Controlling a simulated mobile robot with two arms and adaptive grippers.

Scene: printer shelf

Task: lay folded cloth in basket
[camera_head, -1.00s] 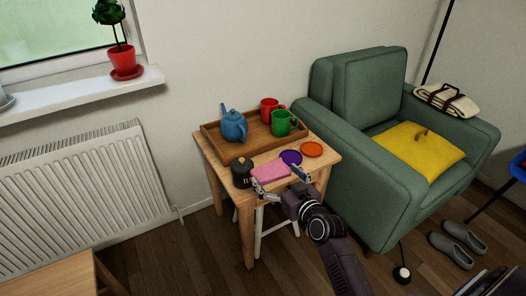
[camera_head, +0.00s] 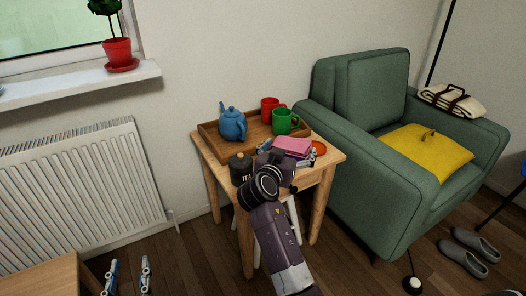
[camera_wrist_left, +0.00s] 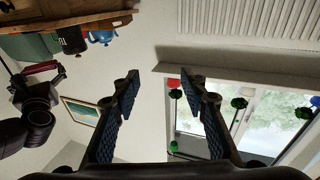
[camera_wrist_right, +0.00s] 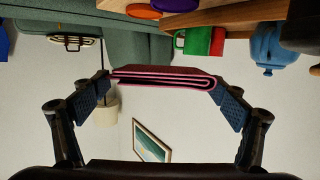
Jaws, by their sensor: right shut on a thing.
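The folded pink cloth (camera_head: 292,146) is held above the side table's right part by my right gripper (camera_head: 288,155). In the right wrist view the layered cloth (camera_wrist_right: 165,80) spans between the two fingers, with its folded edge facing the camera. My left gripper (camera_head: 127,278) is low at the bottom left in the head view, apart from the table. Its fingers stand apart with nothing between them in the left wrist view (camera_wrist_left: 150,85). No basket can be made out.
The side table (camera_head: 326,149) bears a wooden tray (camera_head: 209,137) with a blue teapot (camera_head: 232,124), red mug (camera_head: 272,108) and green mug (camera_head: 285,122). A dark tea canister (camera_head: 240,170) stands in front. A green armchair (camera_head: 357,170) is close on the right.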

